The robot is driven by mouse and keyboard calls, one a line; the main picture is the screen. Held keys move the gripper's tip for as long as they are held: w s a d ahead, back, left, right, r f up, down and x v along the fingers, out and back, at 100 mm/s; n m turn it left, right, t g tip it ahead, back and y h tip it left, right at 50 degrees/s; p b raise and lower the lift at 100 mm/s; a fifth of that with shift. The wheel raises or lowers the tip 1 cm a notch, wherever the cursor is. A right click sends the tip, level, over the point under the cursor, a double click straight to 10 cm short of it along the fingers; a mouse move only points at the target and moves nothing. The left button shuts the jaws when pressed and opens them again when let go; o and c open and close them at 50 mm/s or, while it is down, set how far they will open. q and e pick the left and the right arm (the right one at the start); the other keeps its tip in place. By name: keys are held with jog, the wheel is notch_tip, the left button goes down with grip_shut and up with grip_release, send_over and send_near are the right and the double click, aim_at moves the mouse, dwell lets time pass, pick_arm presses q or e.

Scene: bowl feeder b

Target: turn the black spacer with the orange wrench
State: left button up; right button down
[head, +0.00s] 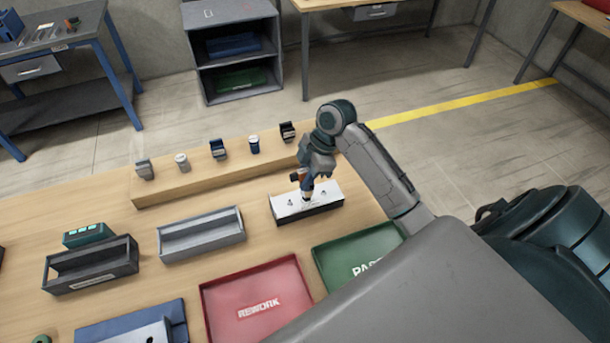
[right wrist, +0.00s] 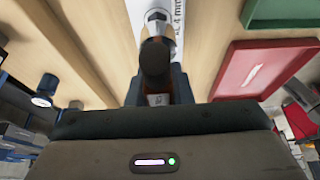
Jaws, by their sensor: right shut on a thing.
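My right gripper (head: 308,184) is over the white-topped block (head: 284,209) on the bench and is shut on the orange wrench (head: 295,177), of which only a small orange-red part shows in the head view. The tool's lower end meets or nearly meets the block's top; I cannot tell whether it touches. In the right wrist view a dark rounded part (right wrist: 156,56) stands between the fingers, in front of the white plate with printed lettering (right wrist: 180,15). Small dark parts sit on the block's top, but I cannot single out the black spacer. My left gripper is out of view.
A wooden ledge (head: 168,194) behind the block carries several small items. A grey tray (head: 202,241) and a black tray (head: 100,278) lie to the left. A red REWORK tray (head: 225,324) and a green PASS tray (head: 335,280) are in front.

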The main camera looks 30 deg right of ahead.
jog(key=shift+f+b, duration=0.4)
jog(key=shift+f, duration=0.6)
dwell(0.9)
jog(key=shift+r+m+p, duration=0.15)
jog(key=shift+m+p, duration=0.55)
jog(key=shift+p, duration=0.1)
jog(key=shift+m+t+p, duration=0.4)
jog(key=shift+m+p, duration=0.05)
jog(key=shift+m, duration=0.05)
dwell(0.3)
jog(key=shift+n, duration=0.6)
